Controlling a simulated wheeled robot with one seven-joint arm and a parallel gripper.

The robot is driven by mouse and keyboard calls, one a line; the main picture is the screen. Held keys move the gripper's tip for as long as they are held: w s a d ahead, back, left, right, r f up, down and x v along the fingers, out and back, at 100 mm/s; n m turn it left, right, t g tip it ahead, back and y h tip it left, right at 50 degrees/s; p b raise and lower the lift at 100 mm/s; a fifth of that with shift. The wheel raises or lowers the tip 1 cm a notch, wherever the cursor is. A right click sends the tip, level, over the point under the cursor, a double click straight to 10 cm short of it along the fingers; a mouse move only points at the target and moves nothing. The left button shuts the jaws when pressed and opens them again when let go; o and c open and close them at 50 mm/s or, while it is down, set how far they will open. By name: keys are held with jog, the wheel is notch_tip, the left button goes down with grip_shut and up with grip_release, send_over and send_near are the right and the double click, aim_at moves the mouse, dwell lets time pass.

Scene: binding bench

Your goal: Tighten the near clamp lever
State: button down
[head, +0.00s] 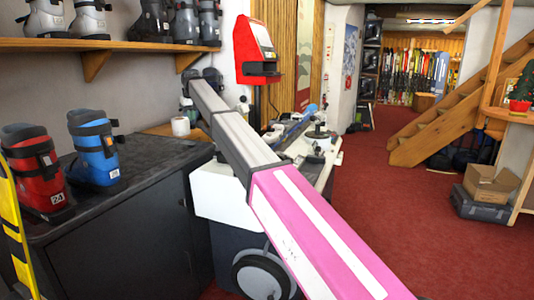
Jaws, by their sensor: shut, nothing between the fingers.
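The white-topped binding bench (228,192) stands in the middle of the head view, partly hidden behind my long grey and pink arm. Small dark and white clamp-like fittings (317,146) stand on its right part. They are too small and too much overlapped for me to tell which is the near clamp or how its lever is turned. My arm runs from the lower right up to the left across the bench. I cannot make out my gripper's fingers at its far end, among dark shapes, so I cannot tell what it touches.
A dark cabinet (110,235) at left carries a red boot (35,172) and a blue boot (95,150). A red machine (257,50) stands behind the bench. A shelf of boots hangs upper left. Red carpet (400,215) is open at right, before stairs and a cardboard box (490,185).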

notch_tip(320, 180, down, 5)
jog(key=shift+r, duration=0.1)
dwell(0.9)
jog(key=shift+d, duration=0.1)
